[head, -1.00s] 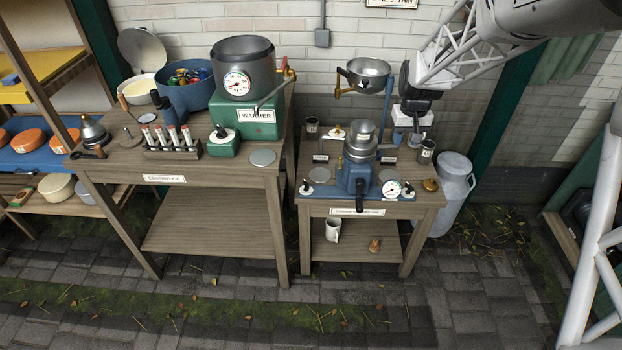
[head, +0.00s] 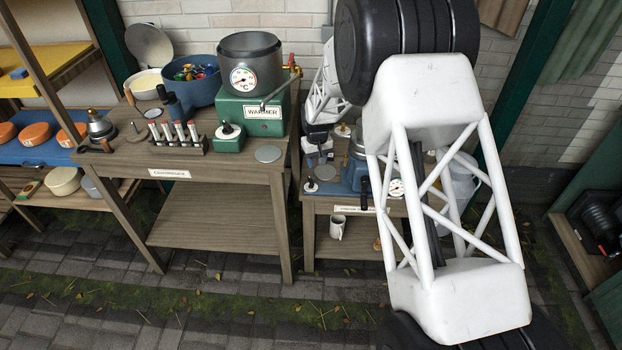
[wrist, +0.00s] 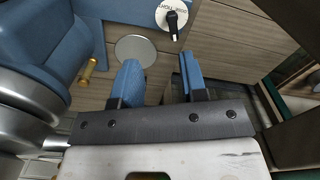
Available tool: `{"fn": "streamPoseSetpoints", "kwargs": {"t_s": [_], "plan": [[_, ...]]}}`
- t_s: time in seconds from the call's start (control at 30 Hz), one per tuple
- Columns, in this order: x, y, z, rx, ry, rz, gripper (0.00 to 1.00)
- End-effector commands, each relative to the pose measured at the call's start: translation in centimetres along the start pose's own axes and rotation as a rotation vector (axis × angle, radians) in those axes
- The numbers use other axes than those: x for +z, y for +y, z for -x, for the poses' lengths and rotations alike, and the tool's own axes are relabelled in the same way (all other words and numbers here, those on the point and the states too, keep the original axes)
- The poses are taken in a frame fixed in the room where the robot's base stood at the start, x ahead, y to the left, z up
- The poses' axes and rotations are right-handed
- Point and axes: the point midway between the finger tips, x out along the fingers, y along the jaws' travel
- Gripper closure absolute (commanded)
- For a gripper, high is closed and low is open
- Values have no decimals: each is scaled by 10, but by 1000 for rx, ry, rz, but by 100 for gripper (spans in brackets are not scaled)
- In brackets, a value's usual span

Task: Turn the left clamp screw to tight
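My gripper (wrist: 160,82) is open, its two blue-padded fingers apart with nothing between them. In the head view it (head: 319,153) hangs over the left part of the small blue-topped table (head: 345,209). In the wrist view a small brass screw-like piece (wrist: 88,71) sits by the blue machine body (wrist: 40,42), left of the fingers and apart from them; it may be the left clamp screw, but I cannot tell its setting. My arm hides much of the machine in the head view.
A flat grey disc (wrist: 135,48) lies just beyond the left finger. Shiny metal bowls (wrist: 22,105) crowd the left of the wrist view. The green warmer (head: 250,116) and wooden bench (head: 220,178) stand left of the small table. A white mug (head: 337,227) is on its lower shelf.

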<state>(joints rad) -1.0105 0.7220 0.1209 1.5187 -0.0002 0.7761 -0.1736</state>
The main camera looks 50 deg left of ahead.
Motion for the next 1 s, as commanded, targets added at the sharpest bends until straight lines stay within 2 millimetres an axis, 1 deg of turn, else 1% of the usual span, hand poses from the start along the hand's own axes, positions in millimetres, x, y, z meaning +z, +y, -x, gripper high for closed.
{"fn": "streamPoseSetpoints", "kwargs": {"t_s": [0.03,0.07,0.2,0.67,0.87,1.0], "plan": [[-5,-8,-7,0,-1,9,61],[-6,-10,-9,0,-2,13,61],[-10,-17,-16,-1,-4,22,61],[-10,-17,-19,-1,-5,22,61],[-10,-17,-31,-1,-5,22,61],[-10,-17,-45,-1,-5,22,61]]}}
